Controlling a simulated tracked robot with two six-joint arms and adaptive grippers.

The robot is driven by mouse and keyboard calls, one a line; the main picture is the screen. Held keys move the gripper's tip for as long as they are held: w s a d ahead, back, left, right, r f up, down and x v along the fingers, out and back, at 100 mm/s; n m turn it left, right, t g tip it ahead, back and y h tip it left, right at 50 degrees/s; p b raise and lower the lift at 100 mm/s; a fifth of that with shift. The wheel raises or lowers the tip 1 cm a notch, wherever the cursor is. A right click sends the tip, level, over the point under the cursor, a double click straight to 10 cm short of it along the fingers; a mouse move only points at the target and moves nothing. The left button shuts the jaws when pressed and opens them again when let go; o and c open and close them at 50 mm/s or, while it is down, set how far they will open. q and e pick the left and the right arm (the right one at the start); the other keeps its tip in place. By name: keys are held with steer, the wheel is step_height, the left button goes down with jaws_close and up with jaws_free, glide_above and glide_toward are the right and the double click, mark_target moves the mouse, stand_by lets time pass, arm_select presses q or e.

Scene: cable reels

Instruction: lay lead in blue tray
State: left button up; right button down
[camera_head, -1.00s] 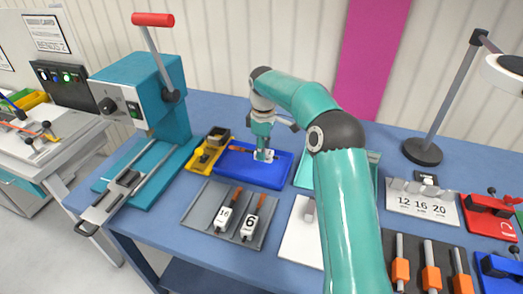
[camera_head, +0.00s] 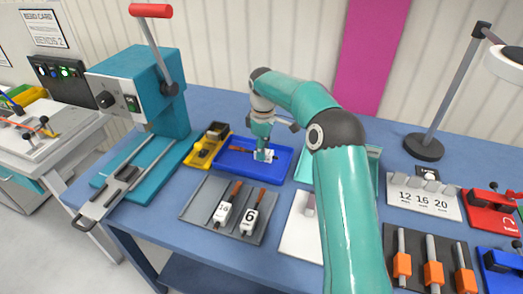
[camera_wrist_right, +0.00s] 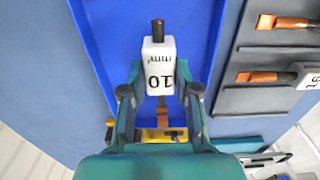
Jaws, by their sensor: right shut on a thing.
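The lead is a white block marked 10 mm (camera_wrist_right: 158,72) with a dark stub at one end and a copper-coloured end at the other. My right gripper (camera_head: 264,155) is shut on the white block, with a finger on each side of it. The blue tray (camera_head: 282,168) lies directly under the gripper, and its blue floor also shows around the lead in the right wrist view (camera_wrist_right: 98,42). The lead is within the tray's outline; whether it touches the floor I cannot tell. My left gripper is out of view.
A grey rack (camera_head: 195,205) with leads marked 16 and 6 (camera_head: 249,220) lies in front of the tray. A yellow bin (camera_head: 203,158) stands close at its left, beside a teal lever press (camera_head: 135,85). A white board (camera_head: 297,238) lies right of the rack.

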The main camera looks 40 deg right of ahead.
steer(key=shift+f, duration=0.1)
stand_by(0.3)
steer(key=shift+f+b, duration=0.7)
steer(key=shift+f, duration=0.35)
steer(key=c, duration=0.8)
jaws_free()
steer(key=shift+o, duration=0.2)
step_height(320, 180, up, 12)
